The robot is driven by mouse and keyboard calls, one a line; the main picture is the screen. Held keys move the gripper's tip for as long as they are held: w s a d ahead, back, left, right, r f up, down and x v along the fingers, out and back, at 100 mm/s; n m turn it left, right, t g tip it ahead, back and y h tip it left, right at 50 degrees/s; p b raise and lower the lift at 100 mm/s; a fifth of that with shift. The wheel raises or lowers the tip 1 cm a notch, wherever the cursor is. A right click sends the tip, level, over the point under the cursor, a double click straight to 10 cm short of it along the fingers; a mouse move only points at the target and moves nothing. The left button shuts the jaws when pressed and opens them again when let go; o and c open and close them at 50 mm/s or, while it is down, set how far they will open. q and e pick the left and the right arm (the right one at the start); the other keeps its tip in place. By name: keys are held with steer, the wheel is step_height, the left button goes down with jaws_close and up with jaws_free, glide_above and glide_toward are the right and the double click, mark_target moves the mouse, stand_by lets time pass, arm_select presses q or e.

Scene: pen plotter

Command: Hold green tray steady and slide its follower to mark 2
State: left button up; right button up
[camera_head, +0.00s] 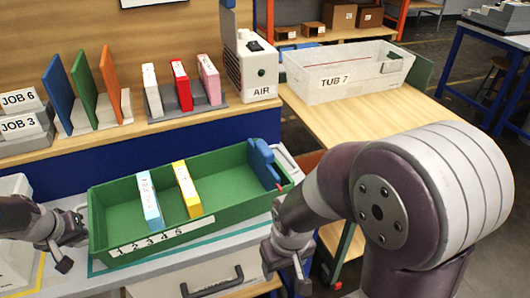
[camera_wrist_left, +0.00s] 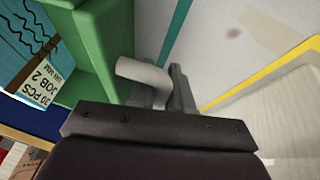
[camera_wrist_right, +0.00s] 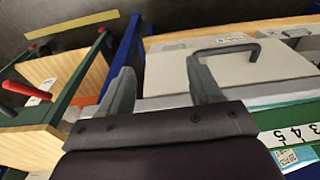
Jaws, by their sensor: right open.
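A light-blue box (camera_head: 148,202) and a yellow box (camera_head: 187,190) stand inside, left of the follower. My left gripper (camera_head: 72,240) is at the tray's left end. In the left wrist view its fingers (camera_wrist_left: 165,90) are close together on the pale grey handle (camera_wrist_left: 142,72). My right gripper (camera_head: 286,272) is open and empty, in front of the tray's right end.
A drawer front with a dark handle (camera_head: 213,283) is below the tray. Behind are upright coloured boards (camera_head: 83,88), a rack of boxes (camera_head: 180,85) and the AIR unit (camera_head: 258,70). A clear tub (camera_head: 345,72) stands on the wooden side table (camera_head: 375,115). The tray floor between the yellow box and follower is clear.

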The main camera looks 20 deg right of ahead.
steer(key=shift+c, duration=0.6)
steer(key=t, duration=0.8)
glide_toward(265, 147)
steer(key=shift+n+y, duration=0.3)
steer(key=x, duration=1)
steer(key=shift+w+d+f, duration=0.15)
steer(key=shift+d, duration=0.05)
steer(key=shift+c, duration=0.3)
